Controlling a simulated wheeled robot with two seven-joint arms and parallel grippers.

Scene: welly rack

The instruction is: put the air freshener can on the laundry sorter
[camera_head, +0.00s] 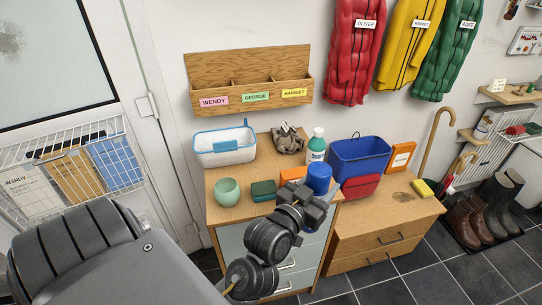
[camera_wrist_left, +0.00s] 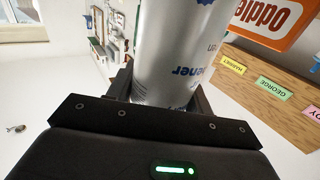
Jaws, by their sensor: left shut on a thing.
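The air freshener can (camera_wrist_left: 175,50) is a silver cylinder with blue lettering, seen upside down and close up in the left wrist view. My left gripper (camera_head: 318,200) is shut on it; the fingers also show at the can's sides in the wrist view (camera_wrist_left: 160,92). In the head view, a blue cylinder (camera_head: 318,177) just above the fingers looks like the can's top; its lower part is hidden by the gripper. The wooden-topped unit with pale fronts (camera_head: 238,212), apparently the laundry sorter, lies behind and below the gripper. I cannot tell whether the can touches it. My right gripper is out of view.
The top carries a white tub (camera_head: 225,147), a green cup (camera_head: 227,191), a dark green box (camera_head: 263,191), and a green bottle (camera_head: 316,145). A blue basket (camera_head: 358,156) and red case (camera_head: 360,187) stand to the right. A wooden organiser (camera_head: 248,80) hangs above.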

